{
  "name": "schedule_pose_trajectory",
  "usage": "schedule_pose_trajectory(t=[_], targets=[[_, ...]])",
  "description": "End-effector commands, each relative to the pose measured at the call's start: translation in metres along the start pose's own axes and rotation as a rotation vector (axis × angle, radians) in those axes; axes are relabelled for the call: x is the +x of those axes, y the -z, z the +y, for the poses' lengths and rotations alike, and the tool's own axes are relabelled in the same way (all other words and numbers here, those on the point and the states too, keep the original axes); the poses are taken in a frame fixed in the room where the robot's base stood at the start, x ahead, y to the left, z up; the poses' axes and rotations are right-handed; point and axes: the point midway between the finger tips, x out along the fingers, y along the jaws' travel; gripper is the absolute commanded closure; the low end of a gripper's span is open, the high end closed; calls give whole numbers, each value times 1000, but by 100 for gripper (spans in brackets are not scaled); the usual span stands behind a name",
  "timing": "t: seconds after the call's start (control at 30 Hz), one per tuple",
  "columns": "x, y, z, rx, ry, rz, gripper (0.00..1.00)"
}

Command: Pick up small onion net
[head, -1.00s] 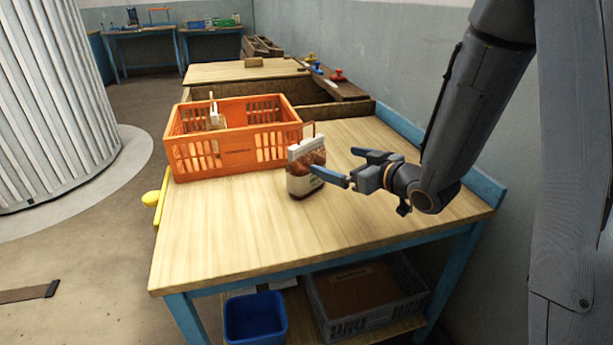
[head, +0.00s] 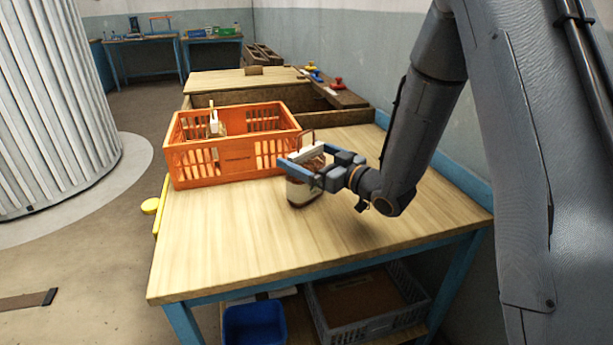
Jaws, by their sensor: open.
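The small onion net (head: 302,191) stands upright on the wooden table, just right of the orange crate's front corner. The near finger hides part of the net's top. I cannot tell whether the fingers touch it.
An orange crate (head: 240,164) stands on the table (head: 230,240), with a white-topped item (head: 214,126) inside. The table's front and right parts are clear. A blue bin (head: 254,322) and a grey crate (head: 365,318) sit below. A wall rises at the right.

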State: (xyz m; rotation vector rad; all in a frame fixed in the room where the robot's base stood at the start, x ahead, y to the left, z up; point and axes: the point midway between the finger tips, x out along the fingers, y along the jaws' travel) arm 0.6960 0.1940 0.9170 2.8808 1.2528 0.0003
Motion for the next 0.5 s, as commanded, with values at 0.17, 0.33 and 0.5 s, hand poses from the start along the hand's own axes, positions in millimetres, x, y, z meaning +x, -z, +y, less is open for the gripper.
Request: schedule_pose_trajectory(t=[0.17, 0.33, 0.5], targets=[[27, -2, 0, 0, 2, 1, 0], [38, -2, 0, 1, 0, 0, 0], [38, -2, 1, 1, -1, 0, 0]])
